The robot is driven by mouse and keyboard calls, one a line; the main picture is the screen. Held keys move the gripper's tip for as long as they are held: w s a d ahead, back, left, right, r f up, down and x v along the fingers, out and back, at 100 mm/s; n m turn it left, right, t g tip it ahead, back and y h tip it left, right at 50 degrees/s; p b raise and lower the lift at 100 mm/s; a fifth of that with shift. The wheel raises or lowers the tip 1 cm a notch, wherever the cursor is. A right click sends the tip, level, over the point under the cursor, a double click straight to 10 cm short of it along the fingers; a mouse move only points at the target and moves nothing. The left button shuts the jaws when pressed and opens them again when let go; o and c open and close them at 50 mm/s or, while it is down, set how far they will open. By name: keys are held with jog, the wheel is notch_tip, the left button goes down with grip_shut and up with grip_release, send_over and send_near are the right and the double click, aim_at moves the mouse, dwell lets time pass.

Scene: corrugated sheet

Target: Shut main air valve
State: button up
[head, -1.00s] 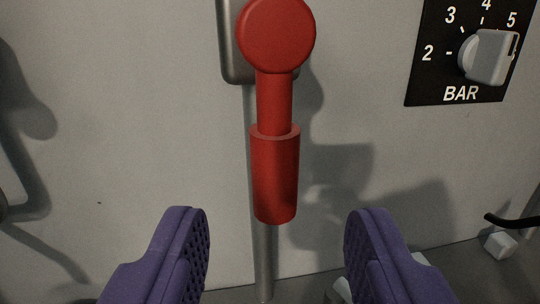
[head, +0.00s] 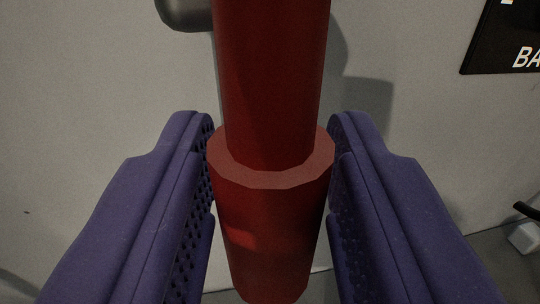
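The valve's red lever handle (head: 270,215) hangs down through the middle of the head view. It has a thinner upper stem and a thicker grip with a collar at its top. My gripper (head: 271,150) has its two purple fingers on either side of this grip, close against it at collar height. The gripper appears shut on the handle, though the grip hides part of the inner finger pads. The handle's upper end is out of view. The lever points downward.
A pale wall panel (head: 120,75) stands behind the handle. A metal fitting (head: 187,12) shows at the top left. A black BAR dial plate (head: 505,45) is cut off at the top right. A small white block (head: 524,237) with a dark rod lies at the lower right.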

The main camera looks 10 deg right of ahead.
grip_shut()
